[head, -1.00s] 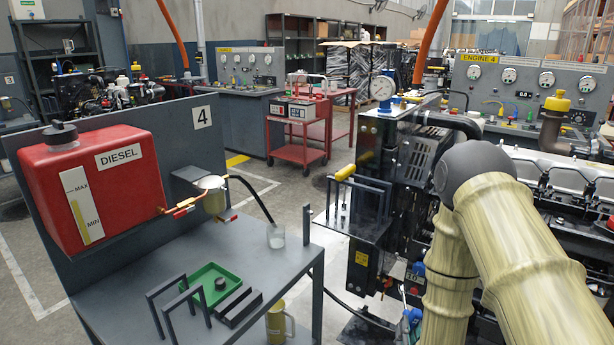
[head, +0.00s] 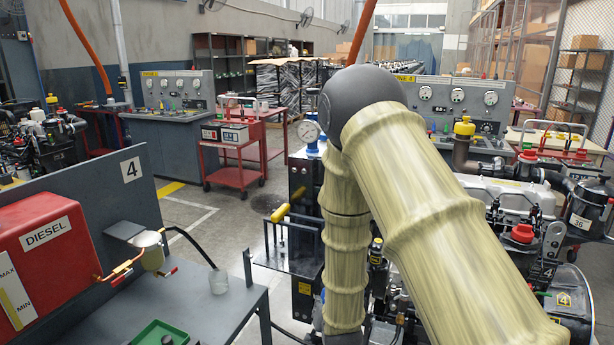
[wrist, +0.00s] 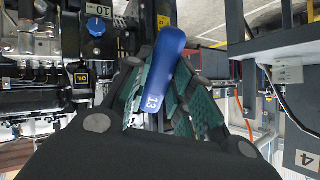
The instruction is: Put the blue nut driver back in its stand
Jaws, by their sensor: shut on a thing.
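The blue nut driver (wrist: 163,72), its handle marked 13, is held between the green-padded fingers of my gripper (wrist: 163,108) in the wrist view. The handle lies slantwise in the picture; its shaft is not clear to see. In the head view my gripper and the driver are not visible, and my arm covers the middle. A small grey rack (head: 290,252), which looks like the stand, is left of my arm at the engine's side. A yellow-handled tool (head: 281,212) stands in it. My arm hides the rack's right part.
The engine (head: 500,205) fills the right. A red trolley (head: 232,150) stands behind, with open floor before it.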

